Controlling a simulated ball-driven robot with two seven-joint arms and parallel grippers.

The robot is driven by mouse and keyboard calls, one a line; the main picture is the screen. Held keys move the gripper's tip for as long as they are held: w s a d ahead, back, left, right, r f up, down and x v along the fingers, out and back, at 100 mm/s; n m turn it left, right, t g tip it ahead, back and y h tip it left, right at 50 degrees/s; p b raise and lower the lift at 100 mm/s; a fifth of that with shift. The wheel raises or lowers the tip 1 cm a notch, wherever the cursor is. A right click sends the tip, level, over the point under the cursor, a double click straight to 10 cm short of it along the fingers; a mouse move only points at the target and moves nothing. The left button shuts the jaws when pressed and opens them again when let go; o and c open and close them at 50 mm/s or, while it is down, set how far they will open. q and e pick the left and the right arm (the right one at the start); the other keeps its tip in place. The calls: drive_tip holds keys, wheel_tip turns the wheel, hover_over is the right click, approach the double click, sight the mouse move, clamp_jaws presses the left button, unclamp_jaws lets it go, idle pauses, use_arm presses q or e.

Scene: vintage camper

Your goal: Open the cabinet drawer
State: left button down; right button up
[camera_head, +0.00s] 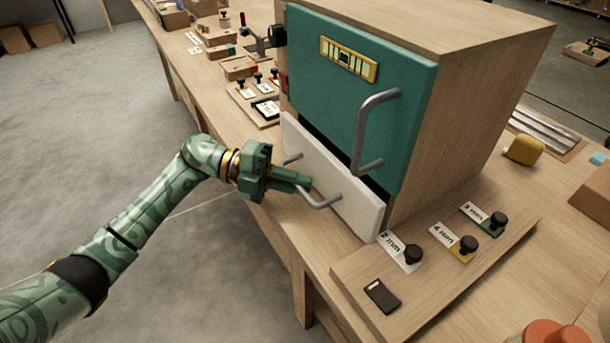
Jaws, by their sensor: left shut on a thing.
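The wooden cabinet (470,100) stands on the workbench. Its teal door (340,95) has a grey handle (368,130) and looks shut. Below the door is the white drawer front (345,190). A dark gap shows between the drawer front and the door, and the front stands a little forward of the cabinet. My left gripper (300,183) reaches in from the left and is shut on the drawer's grey bar handle (322,203). The gripper hides the middle of this handle. My right gripper is not in view.
A wooden board (440,285) with labelled black-knobbed pieces lies right of the drawer. A yellow object (524,150) sits behind it. Small boxes and tools line the bench (190,85) beyond the cabinet. The floor (90,130) at left is clear.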

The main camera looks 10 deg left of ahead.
use_arm(q)
drive_tip(key=s+a+p, duration=0.2)
drive_tip(key=s+a, duration=0.7)
drive_tip(key=shift+s+a+p, duration=0.2)
drive_tip(key=shift+p, duration=0.2)
drive_tip(key=c, duration=1.5)
unclamp_jaws()
drive_tip(key=a+r+b, duration=0.2)
drive_tip(key=a+b, duration=0.1)
drive_tip(key=a, duration=1.3)
drive_tip(key=shift+a, duration=0.1)
